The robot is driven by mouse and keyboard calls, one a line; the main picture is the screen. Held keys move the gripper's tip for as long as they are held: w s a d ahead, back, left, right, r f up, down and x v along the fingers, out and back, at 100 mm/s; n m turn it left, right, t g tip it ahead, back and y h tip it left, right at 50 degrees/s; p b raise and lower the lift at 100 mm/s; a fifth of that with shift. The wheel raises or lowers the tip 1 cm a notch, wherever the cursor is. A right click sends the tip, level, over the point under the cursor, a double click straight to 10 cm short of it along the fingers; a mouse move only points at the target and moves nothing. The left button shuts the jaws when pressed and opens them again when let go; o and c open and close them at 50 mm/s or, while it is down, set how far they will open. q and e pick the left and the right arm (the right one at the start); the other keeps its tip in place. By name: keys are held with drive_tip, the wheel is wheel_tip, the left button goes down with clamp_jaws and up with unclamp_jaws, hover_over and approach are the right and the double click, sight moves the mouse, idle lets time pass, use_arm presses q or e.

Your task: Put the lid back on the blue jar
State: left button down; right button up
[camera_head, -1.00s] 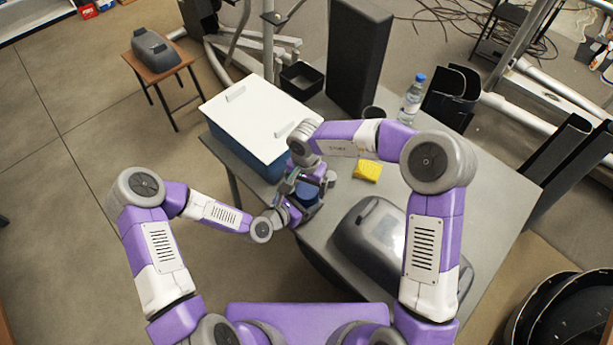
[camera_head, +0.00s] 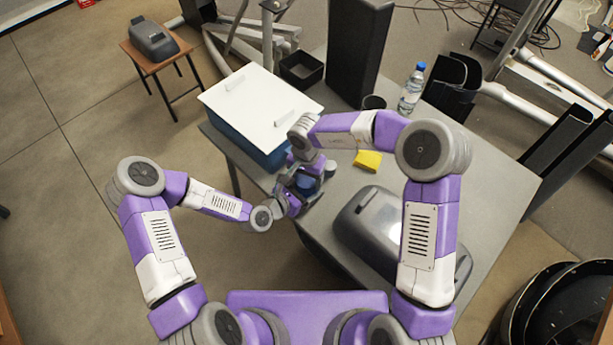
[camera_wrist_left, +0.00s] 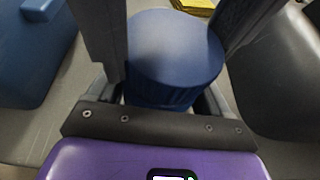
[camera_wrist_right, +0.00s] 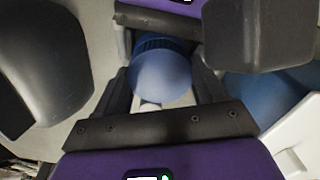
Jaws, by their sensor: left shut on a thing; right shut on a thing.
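The blue jar (camera_head: 304,183) is held between my two grippers above the table's near left edge. In the left wrist view, a round flat blue face (camera_wrist_left: 175,48) shows above a ribbed blue band; both also show in the right wrist view (camera_wrist_right: 160,75). I cannot tell where the lid ends and the jar begins. My left gripper (camera_head: 285,203) is shut on it from the robot's side; its fingers flank the blue piece. My right gripper (camera_head: 312,180) is shut on it from the far side and hides part of it.
A blue box with a white lid (camera_head: 262,105) stands left behind the grippers. A yellow sponge (camera_head: 368,160), dark cup (camera_head: 374,102) and bottle (camera_head: 411,88) stand farther back. A grey domed case (camera_head: 370,225) lies to the right. The table between sponge and case is bare.

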drive_tip(key=m, duration=0.9)
drive_tip(key=shift+m, duration=0.3)
drive_tip(key=m, duration=0.3)
drive_tip(key=shift+w+m, duration=0.1)
drive_tip(key=shift+m, duration=0.3)
drive_tip(key=o, duration=1.2)
drive_tip(key=shift+c, duration=0.2)
drive_tip(key=shift+s, duration=0.25)
drive_tip(key=shift+w+r, duration=0.1)
drive_tip(key=shift+r, duration=2.15)
